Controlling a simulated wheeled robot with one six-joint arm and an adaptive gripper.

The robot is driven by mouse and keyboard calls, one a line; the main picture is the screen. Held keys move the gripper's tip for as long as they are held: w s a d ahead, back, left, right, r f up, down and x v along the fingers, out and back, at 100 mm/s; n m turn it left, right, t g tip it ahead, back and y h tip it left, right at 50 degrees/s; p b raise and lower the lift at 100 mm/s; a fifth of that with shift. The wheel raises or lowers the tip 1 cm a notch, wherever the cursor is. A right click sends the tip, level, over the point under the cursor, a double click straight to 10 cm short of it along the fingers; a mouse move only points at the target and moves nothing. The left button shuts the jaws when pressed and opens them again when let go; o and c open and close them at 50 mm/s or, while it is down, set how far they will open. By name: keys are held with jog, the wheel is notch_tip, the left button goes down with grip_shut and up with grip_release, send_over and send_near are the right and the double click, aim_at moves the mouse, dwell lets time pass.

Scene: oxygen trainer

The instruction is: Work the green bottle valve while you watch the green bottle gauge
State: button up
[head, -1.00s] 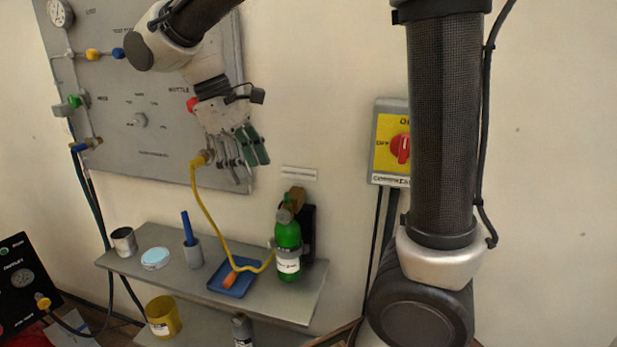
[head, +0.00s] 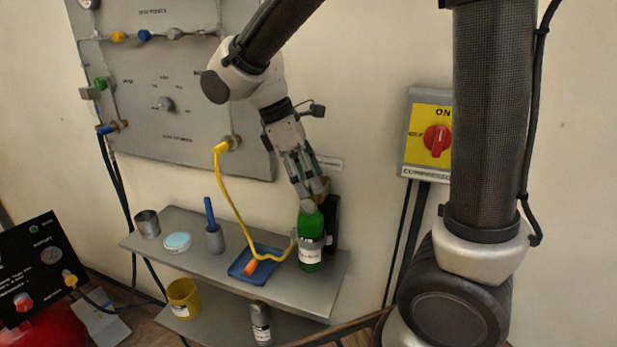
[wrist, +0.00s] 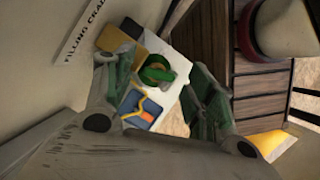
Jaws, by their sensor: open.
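The green bottle (head: 310,242) stands upright at the right end of the shelf, with a white label. My gripper (head: 307,197) is just above it, pointing down, fingers spread around the space over its top. In the wrist view, the bottle top (wrist: 157,70) shows from above between the open fingers of my gripper (wrist: 163,88). The bottle valve is mostly hidden behind the fingers in the head view, and I cannot tell whether they touch it. I cannot make out the bottle gauge or a reading.
A yellow hose (head: 228,190) runs from the grey panel (head: 190,90) to the bottle. A blue tray (head: 238,267), a blue-handled tool in a cup (head: 215,240) and a tin (head: 147,224) share the shelf (head: 190,262). A red-knobbed switch box (head: 428,135) is on the wall at right.

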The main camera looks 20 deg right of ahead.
jog(key=shift+f, duration=0.15)
jog(key=c, duration=1)
jog(key=m, duration=0.2)
jog(key=m+g, duration=0.1)
jog(key=m, duration=0.1)
jog(key=shift+w+d+m+g+y, duration=0.1)
jog(key=shift+m+g+y, duration=0.2)
jog(key=shift+y, duration=0.1)
jog(key=o, duration=1)
jog(key=v, duration=1.2)
